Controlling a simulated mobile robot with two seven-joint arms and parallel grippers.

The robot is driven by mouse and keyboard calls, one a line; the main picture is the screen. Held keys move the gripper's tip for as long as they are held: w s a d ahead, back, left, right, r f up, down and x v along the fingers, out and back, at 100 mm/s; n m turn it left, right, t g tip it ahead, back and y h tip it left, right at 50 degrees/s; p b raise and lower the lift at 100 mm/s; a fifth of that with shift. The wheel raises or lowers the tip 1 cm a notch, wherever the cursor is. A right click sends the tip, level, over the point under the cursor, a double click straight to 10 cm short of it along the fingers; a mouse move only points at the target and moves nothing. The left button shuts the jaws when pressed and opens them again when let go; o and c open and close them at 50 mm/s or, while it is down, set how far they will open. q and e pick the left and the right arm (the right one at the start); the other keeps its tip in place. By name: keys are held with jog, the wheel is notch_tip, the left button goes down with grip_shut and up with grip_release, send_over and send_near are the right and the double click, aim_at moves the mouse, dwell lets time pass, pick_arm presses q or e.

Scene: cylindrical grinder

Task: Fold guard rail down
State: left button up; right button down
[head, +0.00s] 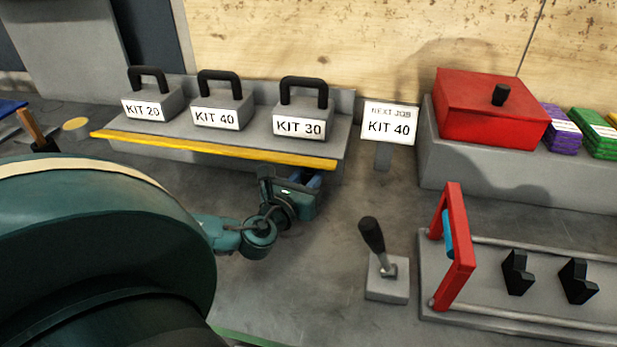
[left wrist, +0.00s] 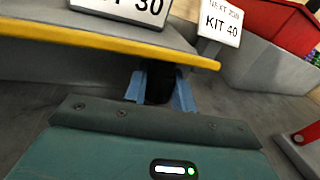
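The yellow rail (head: 215,149) runs along the front edge of the grey kit shelf (head: 262,124) and lies about level with the shelf top, below the kit boxes. It also crosses the left wrist view (left wrist: 100,38). My left gripper (head: 313,180) is just below and in front of the rail's right part. In the left wrist view its blue fingers (left wrist: 160,88) are apart, pointing under the rail. A dark patch shows between them, and I cannot tell what it is. I see no contact with the rail. My right gripper is not in view.
Boxes labelled KIT 20 (head: 152,98), KIT 40 (head: 221,104) and KIT 30 (head: 300,108) stand on the shelf. A NEXT JOB sign (head: 389,123), black lever (head: 373,237), red box (head: 488,107) and red frame (head: 454,247) are to the right. Bare bench lies before the shelf.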

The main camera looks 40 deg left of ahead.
pick_arm(q)
jog(key=o, duration=0.5)
jog(key=shift+c, duration=0.2)
jog(key=p+v, duration=0.1)
jog(key=v, duration=1.2)
jog(key=shift+d+f, duration=0.1)
jog(key=shift+s, duration=0.1)
